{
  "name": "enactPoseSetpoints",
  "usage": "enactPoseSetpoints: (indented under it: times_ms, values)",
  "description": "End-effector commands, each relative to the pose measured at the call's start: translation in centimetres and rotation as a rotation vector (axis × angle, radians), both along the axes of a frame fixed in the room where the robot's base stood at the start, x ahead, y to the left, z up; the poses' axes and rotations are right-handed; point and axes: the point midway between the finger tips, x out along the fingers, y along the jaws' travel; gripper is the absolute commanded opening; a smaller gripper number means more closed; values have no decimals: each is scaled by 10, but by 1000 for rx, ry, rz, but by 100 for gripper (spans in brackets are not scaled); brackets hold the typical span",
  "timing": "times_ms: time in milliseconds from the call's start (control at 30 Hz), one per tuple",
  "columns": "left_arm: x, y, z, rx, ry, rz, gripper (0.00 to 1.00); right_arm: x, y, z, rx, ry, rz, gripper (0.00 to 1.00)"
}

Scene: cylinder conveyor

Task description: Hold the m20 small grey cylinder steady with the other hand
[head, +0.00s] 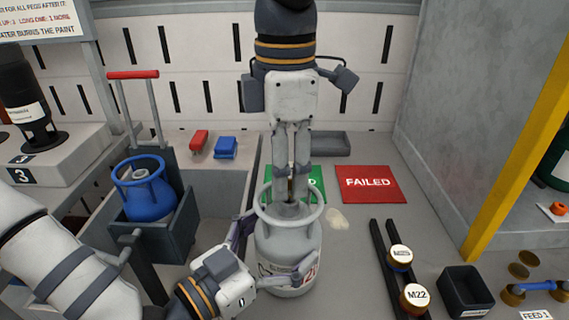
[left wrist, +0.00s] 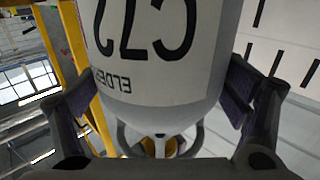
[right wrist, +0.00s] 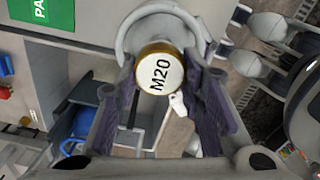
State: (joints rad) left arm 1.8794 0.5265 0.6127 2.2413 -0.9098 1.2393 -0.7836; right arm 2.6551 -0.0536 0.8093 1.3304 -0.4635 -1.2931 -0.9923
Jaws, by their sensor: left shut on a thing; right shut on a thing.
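The small grey cylinder (head: 286,248) stands upright on the grey bench, with a ring collar (head: 318,205) at its top. My left gripper (head: 268,254) is shut on its body from the lower left; in the left wrist view the grey body (left wrist: 165,75) with dark lettering sits between the fingers. My right gripper (head: 291,195) points down over the collar opening. The right wrist view shows a brass-rimmed white cap marked M20 (right wrist: 160,74) between its fingers, with the collar (right wrist: 122,42) around it. Whether the cap touches the valve is hidden.
A red FAILED mat (head: 370,184) and a partly covered green mat (head: 316,186) lie behind the cylinder. Brass caps, one marked M22 (head: 416,298), sit on dark rails at right, beside a black bin (head: 466,292). A blue cylinder (head: 146,196) sits in a dark carrier at left.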

Motion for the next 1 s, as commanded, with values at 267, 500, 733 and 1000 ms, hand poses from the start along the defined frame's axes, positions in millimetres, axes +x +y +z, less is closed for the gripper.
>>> enactPoseSetpoints:
  times_ms: [267,500,733,1000]
  values:
    - [0,0,1,-1,-1,0,57,0,0,-7,-1,-1,0,5]
    - [0,0,1,-1,-1,0,57,0,0,-13,-1,-1,0,5]
    - [0,0,1,-1,-1,0,57,0,0,-17,-1,-1,0,24]
    - [0,0,1,-1,-1,0,57,0,0,-17,0,-1,0,46]
